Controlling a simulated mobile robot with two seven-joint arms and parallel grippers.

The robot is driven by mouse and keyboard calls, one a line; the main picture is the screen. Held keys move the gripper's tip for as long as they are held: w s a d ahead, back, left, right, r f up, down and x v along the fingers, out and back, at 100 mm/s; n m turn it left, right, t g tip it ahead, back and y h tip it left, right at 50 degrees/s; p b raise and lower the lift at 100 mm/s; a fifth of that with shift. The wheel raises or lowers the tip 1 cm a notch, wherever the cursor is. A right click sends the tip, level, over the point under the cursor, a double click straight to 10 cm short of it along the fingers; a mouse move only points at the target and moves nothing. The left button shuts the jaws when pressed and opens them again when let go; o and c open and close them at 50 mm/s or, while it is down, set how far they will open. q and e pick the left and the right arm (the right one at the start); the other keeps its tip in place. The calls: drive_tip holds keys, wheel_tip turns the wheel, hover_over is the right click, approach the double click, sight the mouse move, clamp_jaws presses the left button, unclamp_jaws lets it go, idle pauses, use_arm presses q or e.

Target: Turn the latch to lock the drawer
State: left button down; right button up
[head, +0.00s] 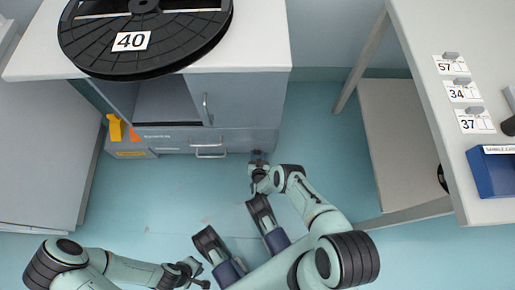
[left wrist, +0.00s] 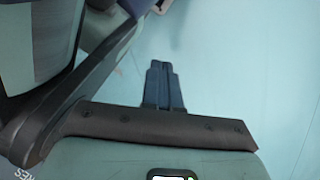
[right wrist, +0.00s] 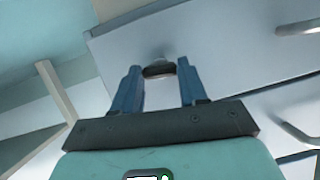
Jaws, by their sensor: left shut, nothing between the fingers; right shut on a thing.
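The grey cabinet's drawer front (head: 238,139) is flush with the cabinet in the head view, with a bar handle (head: 210,155). My right gripper (head: 258,158) is at the cabinet's lower right corner. In the right wrist view its blue fingers (right wrist: 160,88) stand on either side of a small dark latch (right wrist: 158,71) on a pale panel, and are shut on it. The gripper hides the latch in the head view. My left gripper (head: 196,277) is low in the head view, away from the cabinet. Its fingers (left wrist: 162,84) are together and empty above the floor.
A black reel labelled 40 (head: 150,55) lies on the white cabinet top. An open shelf and a door with a handle (head: 207,108) are below. A white table (head: 425,60) with number cards and a blue bin (head: 493,175) stands right.

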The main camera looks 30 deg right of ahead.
use_arm(q)
drive_tip(key=shift+s+a+f+g+b, duration=0.1)
drive_tip(key=shift+s+f+g+b, duration=0.2)
drive_tip(key=shift+s, duration=0.35)
use_arm(e)
drive_tip(key=shift+w+n+h, duration=0.1)
drive_tip(key=shift+n+h, duration=0.3)
drive_tip(key=shift+n, duration=0.2)
drive_tip(key=o, duration=1.1)
drive_tip(key=shift+c, duration=0.2)
use_arm(q)
drive_tip(key=shift+s, duration=0.1)
use_arm(e)
drive_tip(key=shift+g, duration=0.3)
